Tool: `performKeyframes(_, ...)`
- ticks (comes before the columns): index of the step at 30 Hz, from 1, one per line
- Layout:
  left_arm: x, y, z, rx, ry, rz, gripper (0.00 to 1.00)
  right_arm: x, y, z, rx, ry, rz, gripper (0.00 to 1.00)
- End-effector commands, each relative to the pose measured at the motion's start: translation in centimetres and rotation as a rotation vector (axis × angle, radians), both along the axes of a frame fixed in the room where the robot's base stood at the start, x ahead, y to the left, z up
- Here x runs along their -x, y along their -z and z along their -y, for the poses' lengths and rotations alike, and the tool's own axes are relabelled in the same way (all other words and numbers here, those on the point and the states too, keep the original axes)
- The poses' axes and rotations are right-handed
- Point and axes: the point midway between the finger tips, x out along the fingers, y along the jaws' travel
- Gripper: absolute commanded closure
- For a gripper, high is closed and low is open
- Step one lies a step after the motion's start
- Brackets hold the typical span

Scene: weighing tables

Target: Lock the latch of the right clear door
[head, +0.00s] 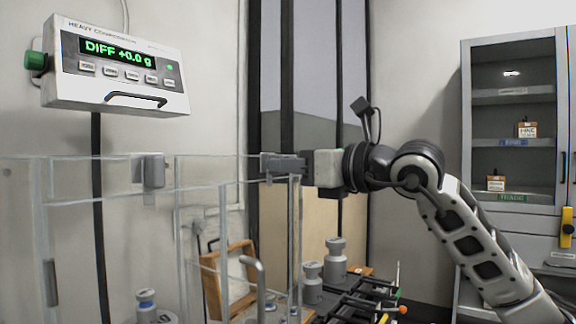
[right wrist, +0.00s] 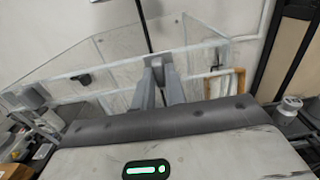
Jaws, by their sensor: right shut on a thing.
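The clear enclosure (head: 105,190) has transparent panels with pale edges and stands at the left of the head view. Its right clear door (head: 213,225) is beneath my right gripper. My right gripper (head: 272,166) reaches in from the right at the enclosure's top right edge. Its jaws are shut on the grey latch (right wrist: 164,68), seen between and beyond the fingers in the right wrist view. The fingers hide much of the latch, so its exact turn cannot be told. Another grey latch block (head: 152,170) sits on the enclosure's upper rail further left. My left gripper is not in view.
A display box (head: 115,65) reading "DIFF +0.0 g" hangs above the enclosure. Grey weights (head: 335,262) stand on a black rack below my right arm. A wooden frame (head: 229,280) is behind the clear panels. A grey cabinet (head: 512,220) stands at the right.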

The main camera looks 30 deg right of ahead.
Motion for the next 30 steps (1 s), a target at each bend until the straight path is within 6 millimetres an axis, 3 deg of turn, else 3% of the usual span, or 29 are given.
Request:
performKeyframes(6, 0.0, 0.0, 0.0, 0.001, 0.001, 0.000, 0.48, 0.0, 0.1, 0.0, 0.005, 0.000, -0.001, 1.00)
performKeyframes(7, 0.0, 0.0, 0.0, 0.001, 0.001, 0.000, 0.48, 0.0, 0.1, 0.0, 0.005, 0.000, -0.001, 0.79)
performKeyframes(9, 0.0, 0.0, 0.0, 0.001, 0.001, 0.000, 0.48, 0.0, 0.1, 0.0, 0.005, 0.000, -0.001, 0.65)
performKeyframes(20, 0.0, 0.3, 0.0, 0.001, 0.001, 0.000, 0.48, 0.5, 0.2, 0.3, 0.002, 0.002, 0.000, 0.65)
performKeyframes(23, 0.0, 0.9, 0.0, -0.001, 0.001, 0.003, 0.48, 1.6, 0.4, 0.8, 0.002, 0.004, 0.000, 0.65)
performKeyframes(30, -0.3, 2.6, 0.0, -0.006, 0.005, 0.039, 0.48, 6.7, 0.9, 2.9, 0.004, 0.007, 0.000, 0.65)
